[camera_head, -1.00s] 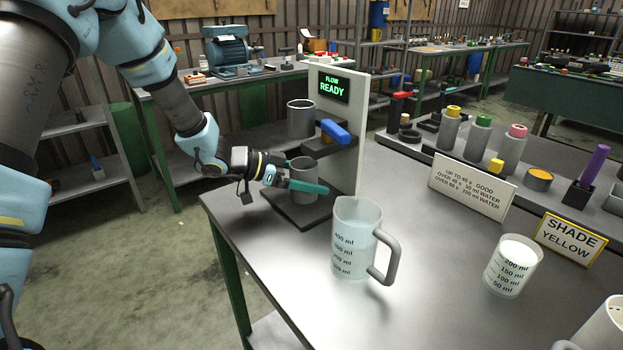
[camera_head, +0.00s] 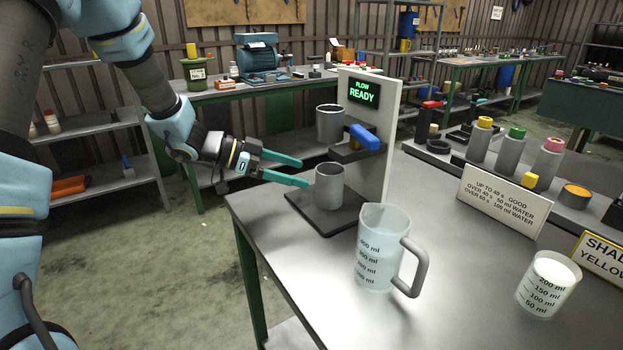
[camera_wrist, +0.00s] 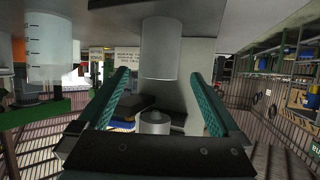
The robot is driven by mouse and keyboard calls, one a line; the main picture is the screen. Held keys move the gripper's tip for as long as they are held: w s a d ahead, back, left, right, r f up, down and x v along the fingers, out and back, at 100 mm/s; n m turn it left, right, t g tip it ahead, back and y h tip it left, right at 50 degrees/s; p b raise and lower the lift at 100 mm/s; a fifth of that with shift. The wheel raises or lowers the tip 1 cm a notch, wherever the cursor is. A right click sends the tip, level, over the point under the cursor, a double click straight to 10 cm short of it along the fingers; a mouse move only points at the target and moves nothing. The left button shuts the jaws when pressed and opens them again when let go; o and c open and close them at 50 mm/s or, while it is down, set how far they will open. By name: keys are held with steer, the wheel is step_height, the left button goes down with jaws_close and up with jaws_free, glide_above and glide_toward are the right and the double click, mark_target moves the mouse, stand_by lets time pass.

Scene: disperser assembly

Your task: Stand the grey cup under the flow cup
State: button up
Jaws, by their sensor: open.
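The grey cup (camera_head: 329,188) stands upright on the dark base plate (camera_head: 318,222) of the flow stand, below the flow cup (camera_head: 330,124). The flow cup sits in its holder on the pale upright panel with the blue handle. My gripper (camera_head: 304,173) is open and empty, just left of the grey cup, its teal fingers spread and pointing at it. In the wrist view, which is upside down, the grey cup (camera_wrist: 160,50) is ahead between the fingers (camera_wrist: 162,98), clear of them.
A clear measuring jug (camera_head: 378,262) stands on the table just in front of the base plate. A smaller beaker of white liquid (camera_head: 548,284) and a sign (camera_head: 505,194) are further right. The stand's screen (camera_head: 364,91) reads "FLOW READY". The floor left of the table is free.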

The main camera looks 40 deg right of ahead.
steer(key=shift+w+a+r, duration=0.2)
steer(key=shift+a, duration=0.2)
steer(key=shift+w, duration=0.1)
steer(key=w+a+n+t, duration=0.4)
steer(key=w+t, duration=0.3)
steer(key=w, duration=0.2)
steer(key=w+a+n+t+y, duration=0.3)
steer(key=w+a+n+y, duration=0.15)
steer(key=a, duration=0.55)
steer(key=w+a+n+t+y, duration=0.3)
steer(key=a+n, duration=0.2)
steer(key=a, duration=0.5)
steer(key=s+a+n+g+y, duration=0.2)
steer(key=s+a+n+y, duration=0.4)
steer(key=a, duration=0.6)
steer(key=s+a+f+n+g+h, duration=0.1)
steer(key=s+a+n+g, duration=0.1)
steer(key=s, duration=0.9)
steer(key=shift+s+a+f+g+h, duration=0.2)
steer(key=shift+a+f+g+h, duration=0.15)
steer(key=shift+a+g, duration=0.5)
steer(key=shift+n, duration=0.25)
steer(key=shift+r+p, duration=0.3)
steer(key=shift+r, duration=0.05)
